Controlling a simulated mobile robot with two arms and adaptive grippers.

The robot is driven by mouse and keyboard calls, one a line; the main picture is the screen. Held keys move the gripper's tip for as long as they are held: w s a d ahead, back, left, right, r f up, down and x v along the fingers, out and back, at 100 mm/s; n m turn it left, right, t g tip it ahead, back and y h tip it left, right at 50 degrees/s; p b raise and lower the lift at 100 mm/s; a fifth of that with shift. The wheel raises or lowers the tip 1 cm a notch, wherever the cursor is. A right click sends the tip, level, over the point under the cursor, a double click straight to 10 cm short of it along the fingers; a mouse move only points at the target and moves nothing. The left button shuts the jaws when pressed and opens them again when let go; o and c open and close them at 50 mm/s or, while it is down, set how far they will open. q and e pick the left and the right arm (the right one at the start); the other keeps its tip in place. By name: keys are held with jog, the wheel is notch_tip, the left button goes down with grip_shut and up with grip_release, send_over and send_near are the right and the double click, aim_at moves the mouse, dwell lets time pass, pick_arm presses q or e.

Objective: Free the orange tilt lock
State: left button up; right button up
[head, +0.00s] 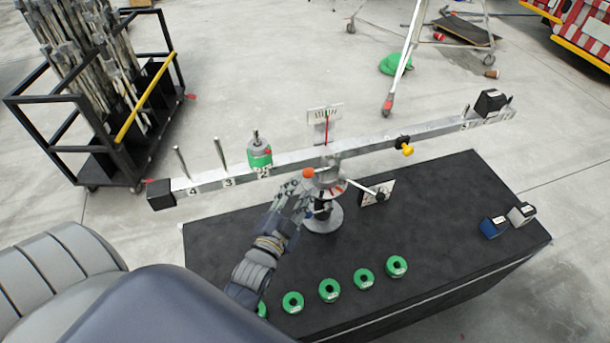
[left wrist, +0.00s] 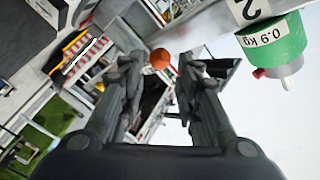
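The orange tilt lock (head: 308,172) is a small round knob at the centre of the metal balance beam (head: 290,160), by its stand (head: 323,220). In the left wrist view the orange knob (left wrist: 160,58) appears between my fingertips, seemingly at or slightly beyond them; contact cannot be told. My left gripper (head: 304,187) is beside the stand, just below the knob in the head view. Its two fingers (left wrist: 159,66) are spread apart with nothing visibly clamped. My right gripper is not in view.
A green weight (head: 260,155) sits on the beam's left arm, close to my gripper. Several green weights (head: 329,290) lie along the black table (head: 430,220). Blue (head: 493,227) and grey blocks (head: 521,214) stand at right. A black cart (head: 110,150) stands at left.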

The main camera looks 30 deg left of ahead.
aim_at(306, 177)
pick_arm(q)
jog(key=w, duration=0.4)
jog(key=shift+a+p, duration=0.25)
jog(key=shift+p, duration=0.15)
jog(key=shift+w+a, duration=0.1)
jog(key=shift+w, duration=0.2)
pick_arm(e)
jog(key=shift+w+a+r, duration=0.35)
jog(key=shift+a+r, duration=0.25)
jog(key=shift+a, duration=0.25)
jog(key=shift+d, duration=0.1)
pick_arm(q)
jog(key=shift+c, duration=0.8)
grip_shut()
jog(key=shift+f, duration=0.1)
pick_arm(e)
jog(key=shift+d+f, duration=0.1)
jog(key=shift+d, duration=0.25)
